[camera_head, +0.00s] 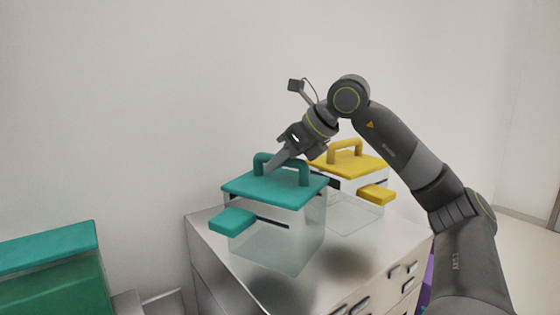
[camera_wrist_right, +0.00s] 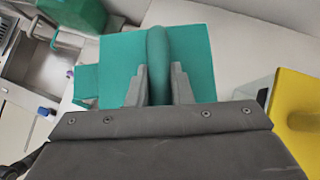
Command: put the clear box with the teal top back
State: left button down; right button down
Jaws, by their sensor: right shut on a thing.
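The clear box with the teal top (camera_head: 275,187) is at the left part of the metal cabinet top, upright, with a teal arched handle and a teal side tab. My right gripper (camera_head: 277,160) comes down from above and is shut on the teal handle. In the right wrist view, the two fingers (camera_wrist_right: 160,88) sit on either side of the handle, with the teal top (camera_wrist_right: 200,60) below them. I cannot tell whether the box bottom touches the cabinet. My left gripper is not in view.
A clear box with a yellow top (camera_head: 350,163) stands close behind and right of the teal one; it also shows in the right wrist view (camera_wrist_right: 298,120). The metal cabinet (camera_head: 200,235) has handled drawers. A green bin with a teal lid (camera_head: 50,250) is at lower left. A wall stands behind.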

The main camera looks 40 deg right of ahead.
jog(key=c, duration=1.3)
grip_release()
jog(key=shift+s, duration=0.1)
jog(key=b+v, duration=0.1)
jog(key=v, duration=0.4)
jog(key=shift+b, duration=0.4)
jog(key=v, duration=0.7)
